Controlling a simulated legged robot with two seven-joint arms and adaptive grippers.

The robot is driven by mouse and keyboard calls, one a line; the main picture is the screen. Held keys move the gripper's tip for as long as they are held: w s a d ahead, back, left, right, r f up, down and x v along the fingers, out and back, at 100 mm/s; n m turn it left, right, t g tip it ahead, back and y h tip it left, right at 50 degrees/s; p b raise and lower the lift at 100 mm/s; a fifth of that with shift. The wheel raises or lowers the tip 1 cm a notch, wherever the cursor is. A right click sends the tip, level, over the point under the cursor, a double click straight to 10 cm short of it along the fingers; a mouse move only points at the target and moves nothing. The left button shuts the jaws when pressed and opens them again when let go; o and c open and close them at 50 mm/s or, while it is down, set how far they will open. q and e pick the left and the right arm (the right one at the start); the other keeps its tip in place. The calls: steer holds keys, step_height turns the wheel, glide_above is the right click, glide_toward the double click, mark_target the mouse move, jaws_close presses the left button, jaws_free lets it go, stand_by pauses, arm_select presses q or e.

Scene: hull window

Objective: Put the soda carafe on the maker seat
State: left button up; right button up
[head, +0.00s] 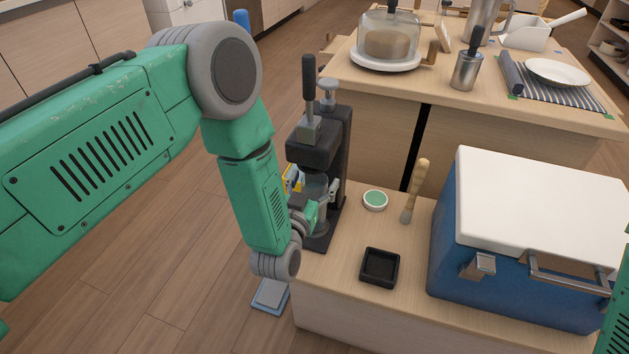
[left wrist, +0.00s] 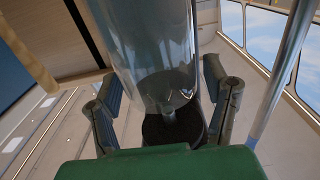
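The soda maker (head: 317,149) is the dark upright machine with a lever at the left end of the low wooden counter. The clear soda carafe (head: 317,188) stands upright within the maker's frame, under its head, partly hidden by my arm. My left gripper (head: 322,201) is at the carafe. In the left wrist view, the fingers of my left gripper (left wrist: 168,98) lie on both sides of the clear carafe (left wrist: 157,55), close against it. A dark round base shows at its lower end. Whether the carafe rests fully on the seat is hidden. My right gripper is out of view.
A blue cooler with a white lid (head: 530,235) fills the counter's right side. A black square tray (head: 380,267), a green-topped round dish (head: 375,200) and a wooden-handled brush (head: 416,190) lie between. A higher counter (head: 390,98) with a cake dome (head: 388,38) stands behind.

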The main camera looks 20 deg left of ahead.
arm_select(q)
steer(key=shift+r, duration=0.15)
steer(key=s+p, duration=0.4)
steer(key=s, duration=0.8)
steer(key=shift+a, duration=0.2)
steer(key=shift+a, duration=0.1)
steer(key=s+a+f+g, duration=0.3)
steer(key=a+f+g, duration=0.1)
steer(key=f+g, duration=0.15)
steer(key=s+a+f+g, duration=0.1)
steer(key=s+a+g, duration=0.1)
steer(key=s+g, duration=0.2)
steer(key=s+a+f+g, duration=0.1)
steer(key=s+g, duration=0.3)
steer(key=s, duration=0.6)
steer(key=s+a+f+g, duration=0.2)
steer(key=s+a+g, duration=0.2)
steer(key=s, duration=0.3)
steer(key=shift+s+y, duration=0.3)
steer(key=shift+s, duration=0.05)
steer(key=shift+r+p, duration=0.1)
steer(key=shift+p, duration=0.2)
